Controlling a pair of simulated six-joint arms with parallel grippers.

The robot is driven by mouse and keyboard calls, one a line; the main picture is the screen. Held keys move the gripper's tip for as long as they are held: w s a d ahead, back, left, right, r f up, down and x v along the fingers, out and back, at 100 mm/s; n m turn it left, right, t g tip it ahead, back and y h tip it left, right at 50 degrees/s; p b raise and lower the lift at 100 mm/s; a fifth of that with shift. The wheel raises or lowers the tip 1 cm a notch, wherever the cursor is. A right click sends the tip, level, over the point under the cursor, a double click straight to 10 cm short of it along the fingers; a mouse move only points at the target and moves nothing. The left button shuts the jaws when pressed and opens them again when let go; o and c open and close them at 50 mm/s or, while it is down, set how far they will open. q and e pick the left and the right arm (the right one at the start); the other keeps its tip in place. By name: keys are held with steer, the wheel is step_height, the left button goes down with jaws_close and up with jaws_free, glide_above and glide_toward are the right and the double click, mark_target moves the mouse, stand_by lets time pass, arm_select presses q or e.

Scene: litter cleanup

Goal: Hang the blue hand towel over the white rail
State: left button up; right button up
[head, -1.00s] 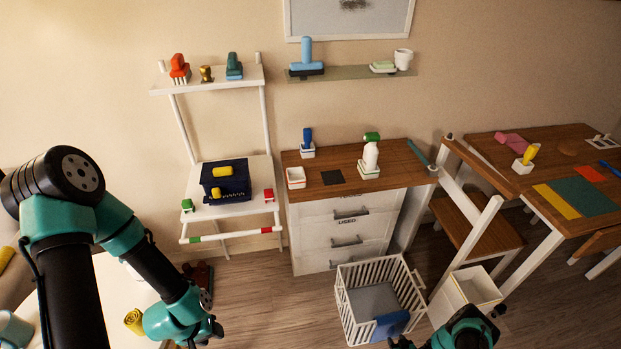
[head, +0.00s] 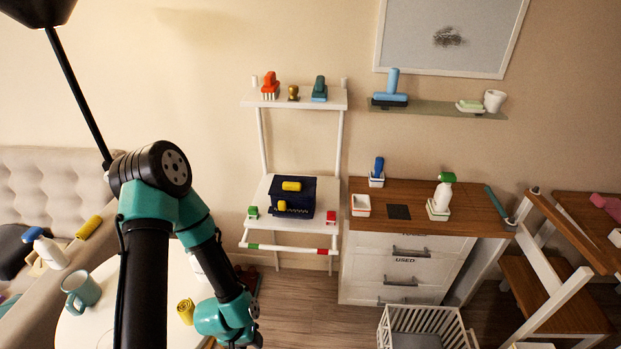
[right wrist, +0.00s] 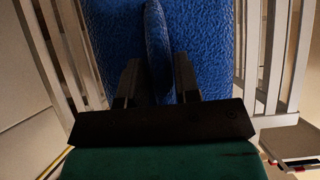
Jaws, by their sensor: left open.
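The blue hand towel (right wrist: 205,40) fills the middle of the right wrist view, between the slats of the white crate (right wrist: 275,60); a raised fold stands up in it. My right gripper (right wrist: 158,75) has its two fingers apart, one on each side of this fold, with small gaps showing. The white rail (head: 290,249), with a green and a red band, runs bare along the front of the ladder shelf. My left gripper (head: 240,338) is open and empty, low and left of the rail, partly cut by the frame edge. My right gripper is outside the head view.
The shelf board (head: 262,200) holds a dark blue box (head: 300,205) with yellow items, plus small green and red blocks. A drawer cabinet (head: 405,245) stands right of the rail. The slatted white crate (head: 390,325) is on the floor below. A round table (head: 95,320) is at left.

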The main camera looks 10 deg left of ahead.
jaws_close()
steer(key=shift+r, duration=0.2)
step_height(320, 180, up, 6)
steer(key=shift+r, duration=0.2)
stand_by(1.2)
steer(key=shift+s, duration=0.1)
steer(key=s, duration=1)
steer(key=shift+d, duration=0.2)
stand_by(1.1)
stand_by(0.4)
